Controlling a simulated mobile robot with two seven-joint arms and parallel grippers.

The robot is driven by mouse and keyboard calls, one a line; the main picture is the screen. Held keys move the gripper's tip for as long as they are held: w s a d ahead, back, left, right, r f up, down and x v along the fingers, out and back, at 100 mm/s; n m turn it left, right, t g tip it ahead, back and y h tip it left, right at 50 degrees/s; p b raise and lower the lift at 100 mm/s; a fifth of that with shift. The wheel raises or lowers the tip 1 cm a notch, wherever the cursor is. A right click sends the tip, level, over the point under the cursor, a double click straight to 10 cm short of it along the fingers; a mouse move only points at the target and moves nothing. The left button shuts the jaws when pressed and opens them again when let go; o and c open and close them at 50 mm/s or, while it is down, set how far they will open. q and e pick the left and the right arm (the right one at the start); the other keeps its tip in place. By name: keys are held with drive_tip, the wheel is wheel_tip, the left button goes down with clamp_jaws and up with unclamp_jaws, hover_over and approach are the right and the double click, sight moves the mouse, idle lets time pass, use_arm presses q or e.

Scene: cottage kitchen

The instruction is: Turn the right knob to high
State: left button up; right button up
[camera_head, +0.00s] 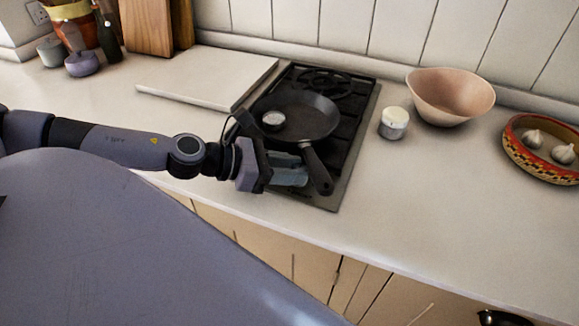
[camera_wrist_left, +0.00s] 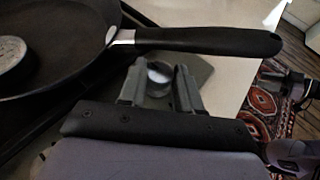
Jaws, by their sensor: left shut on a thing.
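The dark stove (camera_head: 357,135) is set in the counter, with a black frying pan (camera_head: 312,112) on it and its handle pointing to the front. My left gripper (camera_head: 290,172) is low at the stove's front edge, beside the pan handle. In the left wrist view, a round metallic knob (camera_wrist_left: 159,73) sits between the fingertips of the left gripper (camera_wrist_left: 160,82), which are shut on it. Which of the stove's knobs this is, and its setting, I cannot tell. No other knob is clearly visible.
The pan handle (camera_wrist_left: 210,40) passes close beyond my left fingers. A small round item (camera_head: 272,119) lies in the pan. A lidded jar (camera_head: 394,123), a pink bowl (camera_head: 450,97) and a patterned bowl (camera_head: 545,170) with garlic stand to the right. The front right counter is clear.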

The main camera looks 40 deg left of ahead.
use_arm(q)
drive_tip(key=shift+d+r+n+t+y+p, duration=0.1)
drive_tip(key=shift+n+t+y+p, duration=0.35)
drive_tip(key=shift+n+y, duration=0.15)
drive_tip(key=n+y, duration=0.1)
drive_tip(key=n+t+y, duration=0.1)
drive_tip(key=n+y, duration=0.1)
drive_tip(key=shift+s+d, duration=0.25)
drive_tip(key=shift+d, duration=0.05)
drive_tip(key=shift+d+n+t+y, duration=0.15)
drive_tip(key=shift+n+t+y, duration=0.4)
drive_tip(key=shift+n+y, duration=1)
drive_tip(key=shift+y, duration=0.35)
drive_tip(key=o, duration=1)
drive_tip(key=shift+o, duration=0.2)
